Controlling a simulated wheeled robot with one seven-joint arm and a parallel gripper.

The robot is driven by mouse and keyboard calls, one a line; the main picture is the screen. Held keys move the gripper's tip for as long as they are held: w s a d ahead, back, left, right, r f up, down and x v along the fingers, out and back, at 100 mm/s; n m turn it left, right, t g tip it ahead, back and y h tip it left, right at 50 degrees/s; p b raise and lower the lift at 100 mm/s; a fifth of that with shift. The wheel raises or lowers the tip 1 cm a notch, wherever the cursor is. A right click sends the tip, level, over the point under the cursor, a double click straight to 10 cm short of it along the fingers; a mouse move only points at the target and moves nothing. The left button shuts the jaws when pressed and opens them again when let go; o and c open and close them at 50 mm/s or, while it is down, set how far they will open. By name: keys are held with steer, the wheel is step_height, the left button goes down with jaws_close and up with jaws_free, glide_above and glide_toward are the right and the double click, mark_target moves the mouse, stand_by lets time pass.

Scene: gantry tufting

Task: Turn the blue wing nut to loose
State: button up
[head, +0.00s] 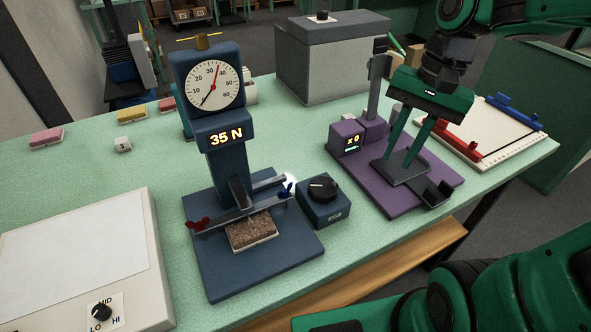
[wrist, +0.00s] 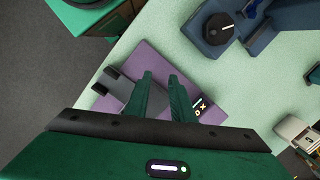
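The blue wing nut (head: 286,191) sits at the right end of the clamp bar (head: 240,212) on the dark blue tester with the "35 N" display. A small blue part at the top edge of the wrist view (wrist: 252,9) seems to be the same nut. A red wing nut (head: 197,223) is at the bar's left end. A brown tufted sample (head: 252,233) lies under the bar. My gripper (head: 399,161) is well to the right of the blue nut, above the purple stand. Its two green fingers are apart, with nothing visible between them in the wrist view (wrist: 160,76).
A blue box with a black dial (head: 323,189) stands close right of the blue nut. The purple stand (head: 385,195) with an "x0" display is under my gripper. A pale panel with a LO-MID-HI knob (head: 101,311) is at the front left.

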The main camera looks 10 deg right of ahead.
steer(key=w+a+r+m+g+y, duration=0.1)
steer(key=w+a+r, duration=0.25)
steer(key=a, duration=0.75)
steer(key=g, duration=0.2)
glide_toward(285, 192)
steer(key=shift+m+y, duration=0.4)
steer(key=shift+m, duration=0.1)
steer(key=f, duration=0.6)
steer(key=shift+s+a+f, duration=0.25)
steer(key=shift+s+f, duration=0.1)
steer(key=shift+f, duration=0.05)
